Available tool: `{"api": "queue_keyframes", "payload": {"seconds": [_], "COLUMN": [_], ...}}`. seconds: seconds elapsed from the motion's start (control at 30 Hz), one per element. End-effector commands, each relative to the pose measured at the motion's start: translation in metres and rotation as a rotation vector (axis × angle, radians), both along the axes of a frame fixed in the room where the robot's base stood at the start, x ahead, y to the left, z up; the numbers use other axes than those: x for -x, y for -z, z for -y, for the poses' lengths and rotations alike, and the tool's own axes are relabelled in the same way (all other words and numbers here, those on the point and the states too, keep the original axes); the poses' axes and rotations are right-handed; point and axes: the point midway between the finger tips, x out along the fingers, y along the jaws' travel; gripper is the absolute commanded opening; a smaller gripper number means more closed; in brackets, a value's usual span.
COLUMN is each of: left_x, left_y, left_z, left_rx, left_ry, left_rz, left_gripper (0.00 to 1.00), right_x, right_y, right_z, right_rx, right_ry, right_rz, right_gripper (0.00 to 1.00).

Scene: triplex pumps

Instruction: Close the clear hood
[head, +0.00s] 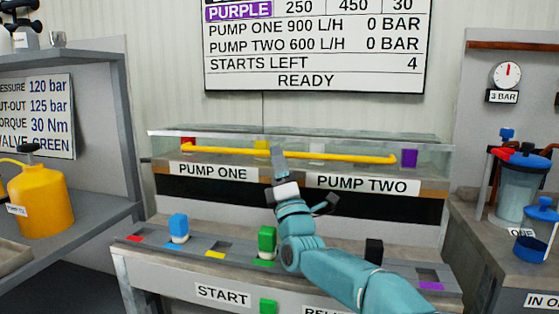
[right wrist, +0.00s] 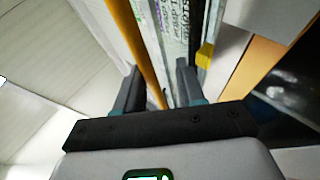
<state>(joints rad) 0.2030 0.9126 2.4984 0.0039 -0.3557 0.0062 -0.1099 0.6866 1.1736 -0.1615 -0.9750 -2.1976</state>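The clear hood (head: 350,142) is a long transparent panel above the bench, over the PUMP ONE and PUMP TWO labels. A yellow bar handle (head: 340,157) runs along its front. I cannot tell how far the hood is open. My right gripper (head: 278,158) is at the bar, left of its middle. In the right wrist view the yellow bar (right wrist: 137,45) runs between the two fingers of my right gripper (right wrist: 158,85), with gaps on both sides, so the fingers are open around it. My left gripper is not in view.
A yellow can (head: 42,198) stands on the left shelf. A clear jar (head: 517,190) stands on the right bench. A sign (head: 315,45) hangs behind.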

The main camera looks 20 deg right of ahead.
Motion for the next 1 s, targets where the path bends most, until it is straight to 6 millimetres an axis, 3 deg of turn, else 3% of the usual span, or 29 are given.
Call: {"api": "queue_keyframes", "payload": {"seconds": [0.17,0.37,0.47,0.8,1.0], "left_x": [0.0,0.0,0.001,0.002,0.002], "left_y": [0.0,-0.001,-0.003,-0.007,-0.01], "left_z": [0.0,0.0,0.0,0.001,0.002], "left_rx": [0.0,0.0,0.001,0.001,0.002], "left_ry": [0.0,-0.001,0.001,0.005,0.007], "left_rz": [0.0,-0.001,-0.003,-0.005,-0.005], "left_gripper": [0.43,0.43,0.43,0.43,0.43], "right_x": [-0.001,0.013,0.028,0.103,0.134], "right_y": [0.006,0.015,0.022,0.017,0.017], "right_z": [0.003,0.002,0.001,-0.001,-0.002], "right_rx": [-0.003,-0.002,-0.002,0.0,0.001], "right_ry": [0.005,0.004,0.004,0.002,0.002], "right_rz": [-0.016,-0.014,-0.009,0.001,0.003], "right_gripper": [0.4,0.4,0.4,0.4,0.4]}}
